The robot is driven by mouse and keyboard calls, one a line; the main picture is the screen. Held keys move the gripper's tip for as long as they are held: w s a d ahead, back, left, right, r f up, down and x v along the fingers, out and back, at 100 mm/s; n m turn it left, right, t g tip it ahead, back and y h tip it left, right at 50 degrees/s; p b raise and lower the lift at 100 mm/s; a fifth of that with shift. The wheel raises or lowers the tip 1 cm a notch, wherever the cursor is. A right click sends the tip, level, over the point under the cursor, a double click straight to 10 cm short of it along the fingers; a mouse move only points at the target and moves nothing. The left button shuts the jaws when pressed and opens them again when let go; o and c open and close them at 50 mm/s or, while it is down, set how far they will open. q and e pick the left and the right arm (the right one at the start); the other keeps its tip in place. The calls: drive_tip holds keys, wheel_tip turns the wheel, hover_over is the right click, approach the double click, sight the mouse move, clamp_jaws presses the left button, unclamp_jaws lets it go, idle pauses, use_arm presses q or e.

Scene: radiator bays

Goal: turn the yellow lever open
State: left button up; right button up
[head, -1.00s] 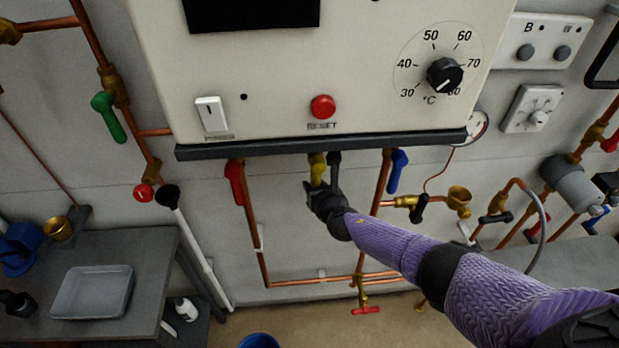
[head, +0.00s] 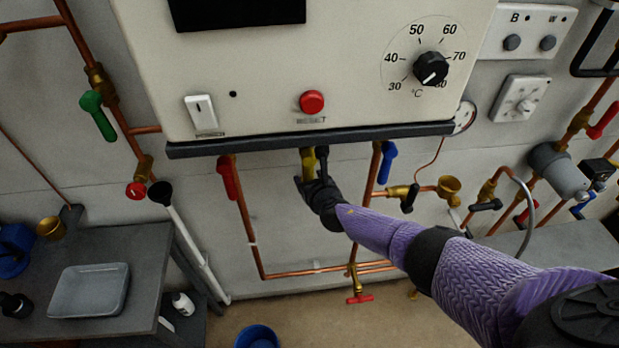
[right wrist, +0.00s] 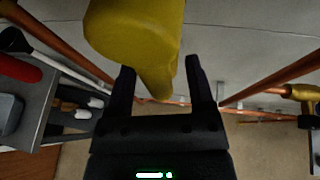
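The yellow lever (head: 308,161) hangs under the dark lower edge of the white boiler in the head view, between a red lever (head: 228,178) and a blue lever (head: 386,162). My right gripper (head: 312,178) is at the yellow lever from below and partly hides it. In the right wrist view the yellow lever (right wrist: 138,42) is large and close. Its lower end reaches between the two spread fingers of my right gripper (right wrist: 160,80), with a gap visible on the right side. Contact with the left finger cannot be told. My left gripper is not in view.
The boiler (head: 345,75) stands just above my right gripper. Copper pipes (head: 247,225) run down on both sides and cross below. A bench with a grey tray (head: 90,290) is at the left. A blue bucket (head: 257,337) is on the floor.

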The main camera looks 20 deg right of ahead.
drive_tip(key=shift+s+r+p, duration=0.25)
drive_tip(key=shift+s+p, duration=0.05)
drive_tip(key=shift+p, duration=0.15)
drive_tip(key=p+v, duration=0.5)
drive_tip(key=v, duration=0.4)
drive_tip(key=shift+s+a+f, duration=0.1)
drive_tip(key=shift+f, duration=0.05)
